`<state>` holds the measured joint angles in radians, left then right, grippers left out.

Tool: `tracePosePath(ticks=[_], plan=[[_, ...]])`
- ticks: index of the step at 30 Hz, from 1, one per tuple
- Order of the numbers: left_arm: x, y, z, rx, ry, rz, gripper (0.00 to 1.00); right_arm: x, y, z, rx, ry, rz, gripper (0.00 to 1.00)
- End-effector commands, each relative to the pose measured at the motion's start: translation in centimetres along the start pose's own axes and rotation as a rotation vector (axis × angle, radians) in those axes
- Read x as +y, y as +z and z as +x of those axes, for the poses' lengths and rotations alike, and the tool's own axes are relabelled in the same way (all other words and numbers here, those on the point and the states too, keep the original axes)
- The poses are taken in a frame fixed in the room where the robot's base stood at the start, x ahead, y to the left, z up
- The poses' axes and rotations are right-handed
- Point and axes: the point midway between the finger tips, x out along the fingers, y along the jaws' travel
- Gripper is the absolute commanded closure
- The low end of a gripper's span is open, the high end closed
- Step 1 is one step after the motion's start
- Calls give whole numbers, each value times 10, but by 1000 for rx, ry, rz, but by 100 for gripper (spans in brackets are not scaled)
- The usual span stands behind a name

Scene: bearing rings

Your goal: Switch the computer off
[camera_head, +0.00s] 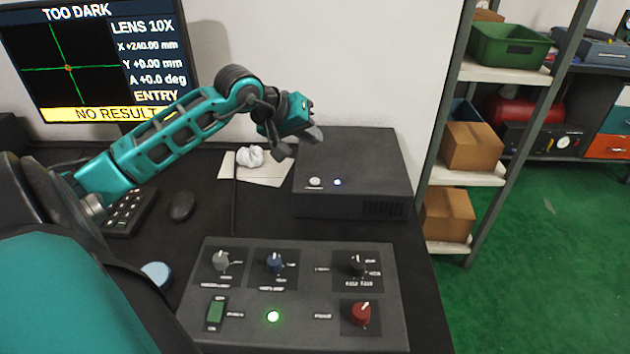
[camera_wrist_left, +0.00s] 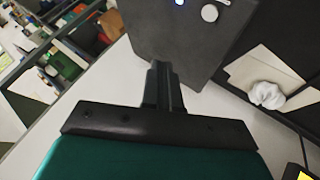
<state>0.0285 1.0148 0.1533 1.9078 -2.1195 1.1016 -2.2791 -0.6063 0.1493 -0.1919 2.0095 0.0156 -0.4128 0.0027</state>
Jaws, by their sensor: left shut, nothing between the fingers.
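The computer (camera_head: 350,165) is a dark box at the back of the desk, against the wall. Its front carries a pale round button (camera_head: 315,182) and a small lit blue-white light (camera_head: 337,182). In the left wrist view the computer (camera_wrist_left: 185,45) fills the top middle, with the button (camera_wrist_left: 209,13) and light near the upper edge. My left gripper (camera_head: 315,135) is shut and empty, near the computer's back left top edge. In the left wrist view its fingers (camera_wrist_left: 162,75) appear together, apart from the button. The monitor (camera_head: 95,60) reads "TOO DARK" and "NO RESULT". My right gripper is not in view.
A control panel (camera_head: 300,338) with knobs, a green switch and a lit green lamp lies in front of the computer. A shelf (camera_head: 470,177) with boxes stands right.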

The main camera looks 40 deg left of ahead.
Motion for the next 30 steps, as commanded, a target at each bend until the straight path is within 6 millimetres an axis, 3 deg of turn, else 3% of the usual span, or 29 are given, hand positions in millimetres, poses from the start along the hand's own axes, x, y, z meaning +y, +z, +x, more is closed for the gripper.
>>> tracePosePath(ticks=[11, 15, 30], plan=[[-28, 29, 39, -1, 1, -3, 100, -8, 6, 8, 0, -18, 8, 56], [-37, 37, 51, 0, -2, 2, 100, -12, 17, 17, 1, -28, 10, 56], [-41, 41, 56, 0, -1, 0, 100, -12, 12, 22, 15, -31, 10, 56]])
